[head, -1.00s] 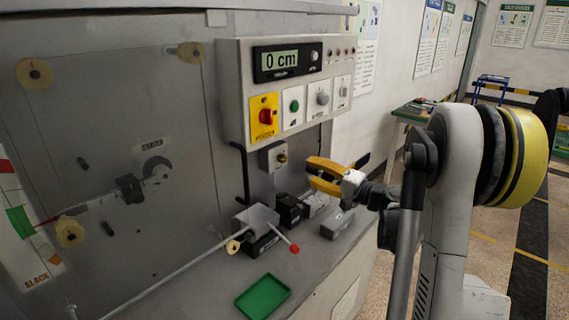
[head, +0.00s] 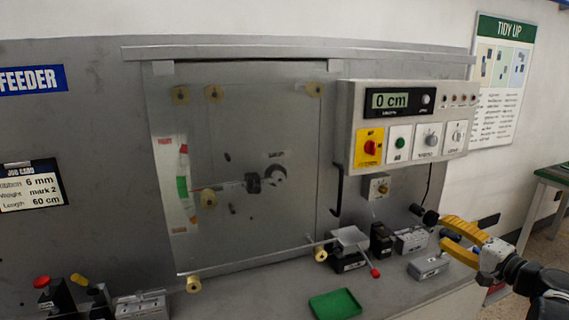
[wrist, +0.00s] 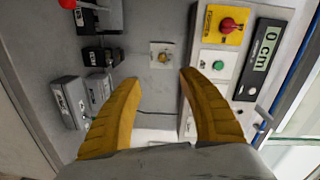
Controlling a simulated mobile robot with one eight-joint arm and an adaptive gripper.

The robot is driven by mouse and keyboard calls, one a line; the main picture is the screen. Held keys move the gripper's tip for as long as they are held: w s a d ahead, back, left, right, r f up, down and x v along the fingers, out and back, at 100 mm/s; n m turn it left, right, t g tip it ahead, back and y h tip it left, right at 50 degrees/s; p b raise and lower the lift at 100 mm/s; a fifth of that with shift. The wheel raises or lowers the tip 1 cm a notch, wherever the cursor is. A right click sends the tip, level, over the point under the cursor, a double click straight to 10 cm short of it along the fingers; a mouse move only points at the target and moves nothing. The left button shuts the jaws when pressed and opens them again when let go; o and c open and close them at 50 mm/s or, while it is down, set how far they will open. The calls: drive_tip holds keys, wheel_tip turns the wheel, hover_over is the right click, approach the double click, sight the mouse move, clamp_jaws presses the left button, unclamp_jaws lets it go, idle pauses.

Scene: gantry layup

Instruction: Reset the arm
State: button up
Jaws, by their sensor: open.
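My gripper (head: 450,236) has yellow fingers and is at the right of the head view, in front of the right end of the machine. It is open. In the wrist view, my gripper (wrist: 158,95) shows its two fingers spread wide with nothing between them. Beyond the fingertips is a small grey box with a brass knob (wrist: 162,57), which also shows in the head view (head: 378,188). My arm (head: 530,280) comes in from the lower right corner.
A control panel (head: 350,120) reads 0 cm and carries a red rotary switch (head: 370,147). Small black and grey blocks (head: 430,266) stand on the bench below it, near my gripper. A green tray (head: 335,304) lies at the front edge. A clear door (head: 300,225) covers the rollers.

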drive_tip(key=s+a+f+n+g, duration=0.1)
drive_tip(key=s+a+n+g, duration=0.15)
drive_tip(key=a, duration=0.75)
drive_tip(key=s+a+n+g, duration=0.2)
drive_tip(key=s+a+g, duration=0.2)
drive_tip(key=a, duration=0.5)
drive_tip(key=s+a+f+n+g+h, duration=0.1)
drive_tip(key=s+n+h, duration=0.1)
drive_tip(key=s, duration=0.4)
drive_tip(key=s+a+f+n+h, duration=0.2)
drive_tip(key=s, duration=0.5)
drive_tip(key=s+a+f+n+g+h, duration=0.1)
drive_tip(key=s+a+n+h, duration=0.1)
drive_tip(key=s, duration=0.4)
drive_tip(key=shift+s+f+g, duration=0.35)
drive_tip(key=shift+f, duration=0.05)
drive_tip(key=shift+n, duration=0.25)
